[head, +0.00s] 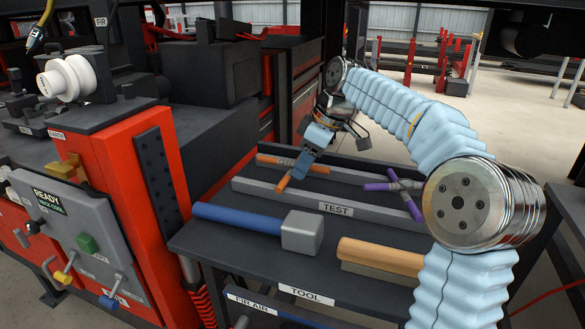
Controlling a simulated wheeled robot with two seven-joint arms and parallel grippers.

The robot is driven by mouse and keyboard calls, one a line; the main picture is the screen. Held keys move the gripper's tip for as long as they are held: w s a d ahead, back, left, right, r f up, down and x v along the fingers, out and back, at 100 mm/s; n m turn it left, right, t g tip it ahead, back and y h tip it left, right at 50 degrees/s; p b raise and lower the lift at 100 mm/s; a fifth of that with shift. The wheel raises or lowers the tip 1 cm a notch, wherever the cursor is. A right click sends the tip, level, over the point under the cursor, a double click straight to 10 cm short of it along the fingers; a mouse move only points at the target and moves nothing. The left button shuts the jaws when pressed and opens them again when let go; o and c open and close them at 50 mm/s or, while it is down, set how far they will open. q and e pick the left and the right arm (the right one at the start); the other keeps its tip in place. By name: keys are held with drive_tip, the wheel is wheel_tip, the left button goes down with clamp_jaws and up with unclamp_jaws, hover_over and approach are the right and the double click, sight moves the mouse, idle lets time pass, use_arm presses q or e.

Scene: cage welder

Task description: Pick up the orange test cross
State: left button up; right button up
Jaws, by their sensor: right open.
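The orange test cross (284,182) lies on the shelf marked TEST, near the left end of the rack there. Its orange bars show, but the crossing is partly hidden behind my right gripper. My right gripper (334,156) is open and reaches down over the cross from the upper right. One blue-faced finger overlaps the cross in the picture; the other finger stands apart to the right. I cannot tell whether the finger touches the cross. My left gripper is not in view.
A purple cross (395,186) lies to the right on the TEST rack (335,209). A blue-handled hammer (302,234) and a wooden-handled brush (380,257) lie on the TOOL shelf in front. A red and black machine (108,190) with a control panel stands close on the left.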

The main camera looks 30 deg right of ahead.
idle(0.3)
clamp_jaws()
idle(0.3)
drive_tip(key=shift+r, duration=0.5)
wheel_tip(320, 180, up, 3)
drive_tip(key=shift+a+r, duration=0.1)
drive_tip(key=shift+a, duration=0.05)
drive_tip(key=s+a+r, duration=0.9)
drive_tip(key=s, duration=0.1)
drive_tip(key=shift+a, duration=0.4)
